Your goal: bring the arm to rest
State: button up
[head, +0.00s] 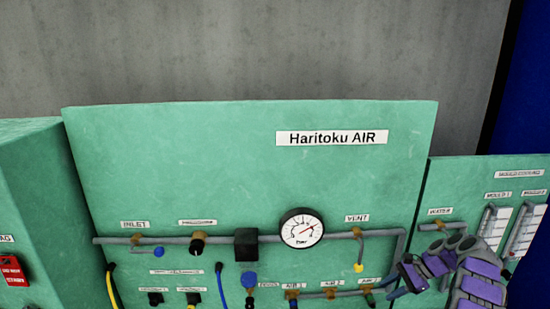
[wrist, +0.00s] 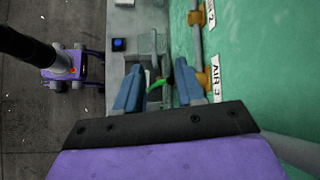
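My gripper (wrist: 158,82) shows in the wrist view with its two blue-grey fingers apart and a clear gap between them. In the head view my purple and grey arm reaches in from the lower right, and my gripper (head: 394,292) is low in front of the air panel (head: 180,140), near the AIR 3 outlet. Its fingers are partly hidden there.
The panel carries a gauge (head: 302,228), a grey pipe (head: 120,240), a yellow-tipped vent valve (head: 358,267) and several hoses below. A water panel (head: 460,180) with flow meters stands at the right, behind my arm. A green cabinet (head: 35,200) stands left.

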jog(key=s+a+r+n+g+h+b, duration=0.1)
jog(key=s+a+r+n+b, duration=0.15)
jog(key=a, duration=0.35)
jog(key=s+a+r+n+g+h+b, duration=0.1)
jog(key=s+a+r+b, duration=0.1)
jog(key=a+b, duration=0.35)
jog(key=s+a+n+h+b, duration=0.2)
jog(key=s+a+n+b, duration=0.25)
jog(key=s+a, duration=0.65)
jog(key=s+a+f+n+h+b, duration=0.1)
jog(key=s+f+b, duration=0.4)
jog(key=s, duration=1.1)
jog(key=s+a+f+n+g+h+b, duration=0.1)
jog(key=s+f+n+h+b, duration=0.2)
jog(key=s, duration=1.3)
notch_tip(320, 180, down, 5)
jog(key=n+b, duration=0.3)
jog(key=shift+f+h, duration=0.2)
jog(key=shift+h, duration=0.2)
